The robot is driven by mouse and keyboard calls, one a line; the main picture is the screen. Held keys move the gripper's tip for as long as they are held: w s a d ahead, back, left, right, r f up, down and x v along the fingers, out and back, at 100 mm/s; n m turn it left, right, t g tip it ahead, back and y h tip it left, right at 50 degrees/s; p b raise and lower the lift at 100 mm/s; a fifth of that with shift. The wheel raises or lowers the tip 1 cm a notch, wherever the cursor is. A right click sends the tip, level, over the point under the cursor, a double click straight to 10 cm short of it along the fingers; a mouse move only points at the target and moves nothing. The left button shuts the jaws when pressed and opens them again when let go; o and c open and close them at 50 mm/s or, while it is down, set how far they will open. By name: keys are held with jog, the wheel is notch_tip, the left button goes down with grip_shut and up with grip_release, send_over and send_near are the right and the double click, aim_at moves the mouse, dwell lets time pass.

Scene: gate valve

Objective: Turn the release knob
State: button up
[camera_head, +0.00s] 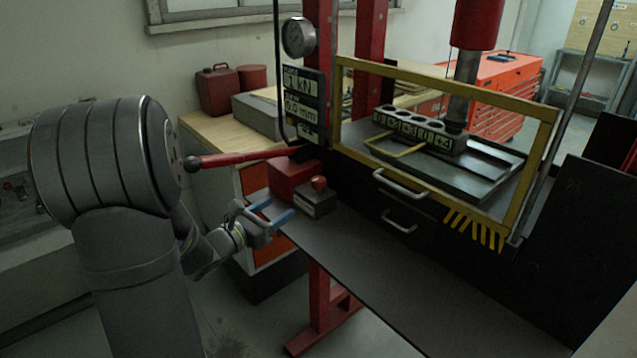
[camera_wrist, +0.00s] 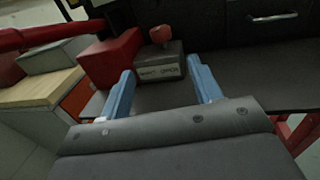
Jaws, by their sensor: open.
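The release knob (camera_head: 319,183) is a small red knob on top of a grey block (camera_head: 316,203) on the dark bench. In the wrist view the red knob (camera_wrist: 161,34) stands on the block (camera_wrist: 158,66), whose front bears a light label too blurred to read surely. My gripper (camera_head: 275,210) has blue fingers and is open and empty, in front and to the left of the block. In the wrist view the fingers (camera_wrist: 163,76) are spread apart, with the knob beyond them and between their lines. Nothing touches the knob.
A red box (camera_head: 290,176) sits directly left of the block. A red lever (camera_head: 240,158) with a black ball end reaches out above my gripper. A yellow-framed guard (camera_head: 545,160) stands to the right. The dark bench top (camera_head: 400,285) right of the block is clear.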

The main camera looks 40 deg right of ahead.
aim_at(315, 186)
jog(key=d, duration=0.5)
jog(key=w+d, duration=0.1)
jog(key=d, duration=0.4)
jog(key=w+d, duration=0.1)
jog(key=d, duration=0.5)
jog(key=shift+w, duration=0.25)
jog(key=c, duration=1)
jog(key=shift+o, duration=0.2)
jog(key=shift+d+r+n+t+y, duration=0.1)
jog(key=shift+n+t+y, duration=0.5)
jog(key=shift+n+t, duration=1.05)
jog(key=shift+m+t, duration=0.25)
jog(key=shift+t, duration=0.2)
jog(key=o, duration=1)
jog(key=shift+c, duration=0.2)
